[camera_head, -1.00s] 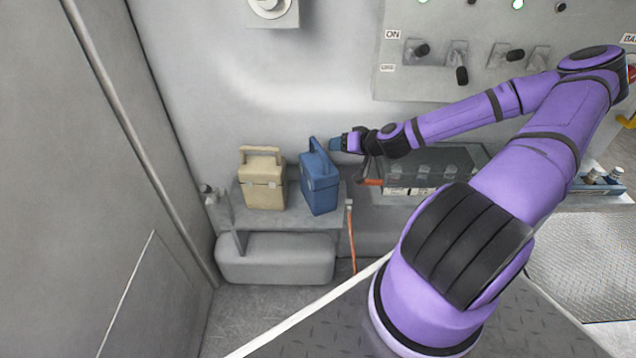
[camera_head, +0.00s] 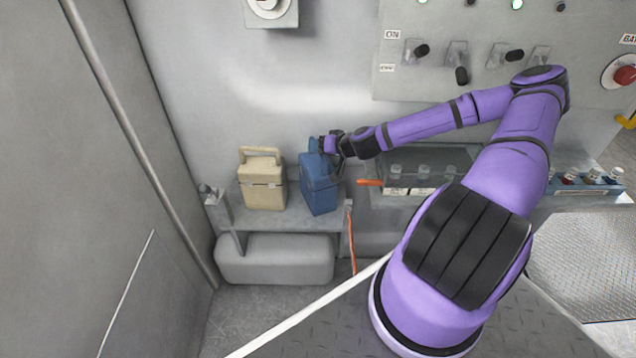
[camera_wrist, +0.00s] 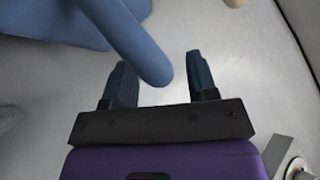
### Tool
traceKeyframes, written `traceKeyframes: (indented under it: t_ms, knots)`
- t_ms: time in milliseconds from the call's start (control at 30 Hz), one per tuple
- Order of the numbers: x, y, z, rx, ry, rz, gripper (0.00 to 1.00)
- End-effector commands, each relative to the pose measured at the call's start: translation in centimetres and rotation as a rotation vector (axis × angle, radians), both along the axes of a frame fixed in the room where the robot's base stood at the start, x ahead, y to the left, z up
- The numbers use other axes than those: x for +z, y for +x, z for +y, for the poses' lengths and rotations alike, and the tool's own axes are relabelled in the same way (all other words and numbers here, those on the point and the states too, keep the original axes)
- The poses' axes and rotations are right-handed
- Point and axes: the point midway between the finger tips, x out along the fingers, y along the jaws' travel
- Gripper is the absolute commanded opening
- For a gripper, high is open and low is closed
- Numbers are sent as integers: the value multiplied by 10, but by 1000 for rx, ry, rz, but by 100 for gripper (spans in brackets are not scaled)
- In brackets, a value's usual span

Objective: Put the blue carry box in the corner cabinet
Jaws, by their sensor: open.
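The blue carry box (camera_head: 320,192) stands upright on a small grey shelf, at the right of a beige box. My gripper (camera_head: 328,146) is at the top of the blue box, by its handle, reaching in from the right. In the wrist view my gripper (camera_wrist: 161,75) is open, with two dark blue fingers apart. The blue handle bar (camera_wrist: 138,45) reaches down at an angle into the space between the fingertips. The blue box's body (camera_wrist: 50,22) shows at the upper left there. The corner cabinet cannot be made out for certain.
The beige carry box (camera_head: 263,184) stands close at the left on the shelf (camera_head: 293,219). An orange hose (camera_head: 351,240) hangs at the shelf's right end. A dark clear-lidded case (camera_head: 432,165) lies right of the blue box. A switch panel (camera_head: 450,85) is on the wall above.

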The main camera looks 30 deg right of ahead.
Motion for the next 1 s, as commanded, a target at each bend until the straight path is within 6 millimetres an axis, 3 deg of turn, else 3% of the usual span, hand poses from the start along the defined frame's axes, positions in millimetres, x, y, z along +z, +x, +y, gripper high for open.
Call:
traceKeyframes:
  t_ms: [67, 200, 300, 1000]
  knots:
    - [0, 0, 0, 0, 0, 0, 51]
    - [0, 0, 0, 0, 0, 0, 19]
    - [0, 0, 0, -1, -1, 0, 0]
    - [-1, 0, -1, -2, -3, 0, 0]
